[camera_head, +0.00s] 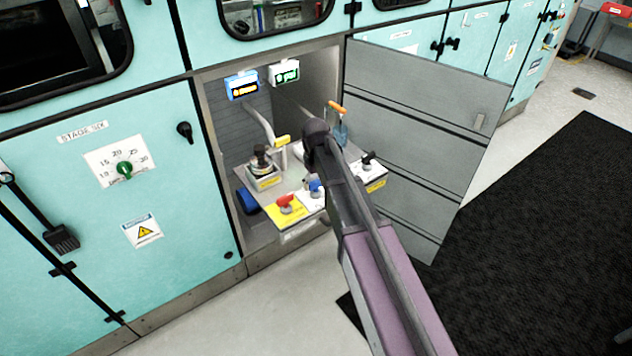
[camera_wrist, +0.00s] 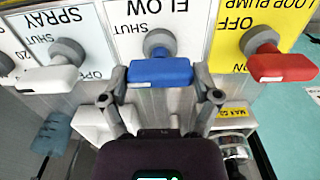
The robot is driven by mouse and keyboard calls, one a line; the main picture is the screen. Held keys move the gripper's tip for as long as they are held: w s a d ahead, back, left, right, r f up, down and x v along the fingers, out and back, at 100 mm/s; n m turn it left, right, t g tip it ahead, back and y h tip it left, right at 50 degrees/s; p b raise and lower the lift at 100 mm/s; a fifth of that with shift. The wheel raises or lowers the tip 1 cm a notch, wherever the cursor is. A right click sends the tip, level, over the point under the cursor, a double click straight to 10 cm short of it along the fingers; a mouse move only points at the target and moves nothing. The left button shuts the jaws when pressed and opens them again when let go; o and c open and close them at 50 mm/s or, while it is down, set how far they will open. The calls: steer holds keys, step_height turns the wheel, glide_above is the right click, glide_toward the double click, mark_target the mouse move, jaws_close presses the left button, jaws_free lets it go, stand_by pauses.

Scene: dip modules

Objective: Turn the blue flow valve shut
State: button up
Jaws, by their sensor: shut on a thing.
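The blue flow valve handle (camera_wrist: 160,72) sits on a grey round hub on a white plate marked FLOW, upside down in the wrist view. The handle lies crosswise there, and the word SHUT shows to the upper left of the hub. My gripper (camera_wrist: 161,97) has one finger at each end of the blue handle and is shut on it. In the head view the blue handle (camera_head: 316,187) shows just below my wrist, and my fingers are mostly hidden behind the arm.
The red loop pump handle (camera_wrist: 284,68) is close on the right in the wrist view; the white spray handle (camera_wrist: 48,78) is close on the left. The open cabinet door (camera_head: 425,130) is right of my arm.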

steer(key=o, duration=1)
steer(key=shift+c, duration=0.2)
steer(key=shift+n, duration=0.4)
